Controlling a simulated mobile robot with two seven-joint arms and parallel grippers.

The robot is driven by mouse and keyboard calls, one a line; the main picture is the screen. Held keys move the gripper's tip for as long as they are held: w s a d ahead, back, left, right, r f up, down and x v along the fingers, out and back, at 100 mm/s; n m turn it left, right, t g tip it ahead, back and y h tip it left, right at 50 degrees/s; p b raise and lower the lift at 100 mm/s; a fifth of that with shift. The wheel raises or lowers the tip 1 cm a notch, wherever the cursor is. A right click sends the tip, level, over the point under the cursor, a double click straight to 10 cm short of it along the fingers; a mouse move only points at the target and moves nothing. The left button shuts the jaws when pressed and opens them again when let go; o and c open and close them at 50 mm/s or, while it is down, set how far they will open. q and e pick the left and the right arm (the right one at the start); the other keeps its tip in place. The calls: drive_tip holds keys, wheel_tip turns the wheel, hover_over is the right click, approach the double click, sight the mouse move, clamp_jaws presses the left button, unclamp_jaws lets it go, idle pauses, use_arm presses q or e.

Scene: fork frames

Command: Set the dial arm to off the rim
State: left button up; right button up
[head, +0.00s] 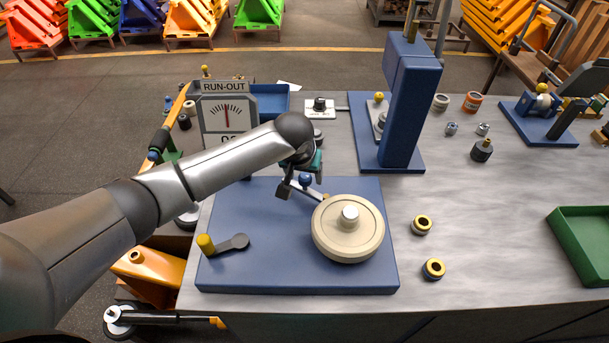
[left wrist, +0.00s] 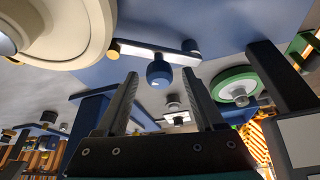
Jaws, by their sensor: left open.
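The dial arm (head: 308,190) is a short pale bar on the blue base plate (head: 270,275). Its gold tip lies at the upper left rim of the cream disc (head: 335,245); I cannot tell whether they touch. The arm carries a blue ball knob (head: 305,179). In the left wrist view, the bar (left wrist: 145,52) runs from the disc (left wrist: 80,50) to a dark pivot, with the ball knob (left wrist: 158,72) below it. My left gripper (head: 299,183) is open at the knob. In the wrist view its fingers (left wrist: 160,76) stand either side of the knob, apart from it. My right gripper is out of view.
A run-out gauge (head: 226,115) stands behind my left arm. A yellow-knobbed lever (head: 225,243) lies on the plate's left. A tall blue column (head: 404,110) stands behind right. Two small rings lie right of the plate, and a green tray (head: 585,212) at far right.

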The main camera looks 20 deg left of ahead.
use_arm(q)
clamp_jaws()
idle(0.7)
idle(0.8)
